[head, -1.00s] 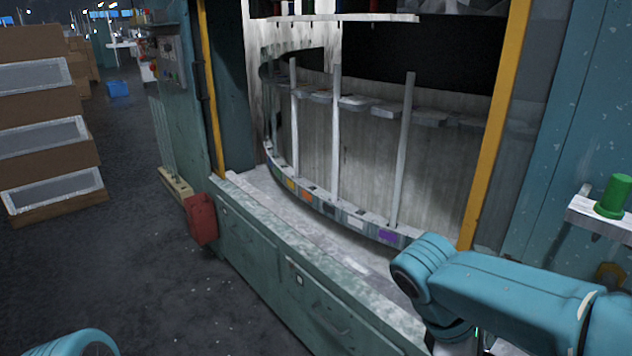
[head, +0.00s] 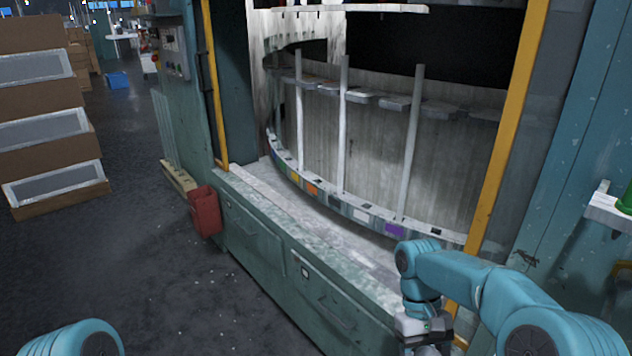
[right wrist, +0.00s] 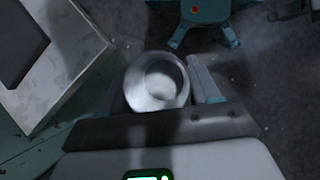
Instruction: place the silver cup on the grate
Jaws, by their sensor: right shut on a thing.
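The silver cup (right wrist: 157,82) shows in the right wrist view, round and open-mouthed, seen from above with its pale inside. My right gripper (right wrist: 163,88) is shut on it, with a pale blue finger along its right side. In the head view the right wrist hangs at the bottom edge, in front of the cabinet ledge, and the cup is not seen there. My left gripper is out of view. I cannot make out a grate for certain in either view.
A teal machine cabinet (head: 255,240) has a pale ledge (head: 300,215), yellow posts and a curved rack (head: 340,205) with upright rods. A red bin (head: 205,210) hangs at its left corner. Stacked brown boxes (head: 45,100) stand left. Dark floor between is clear.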

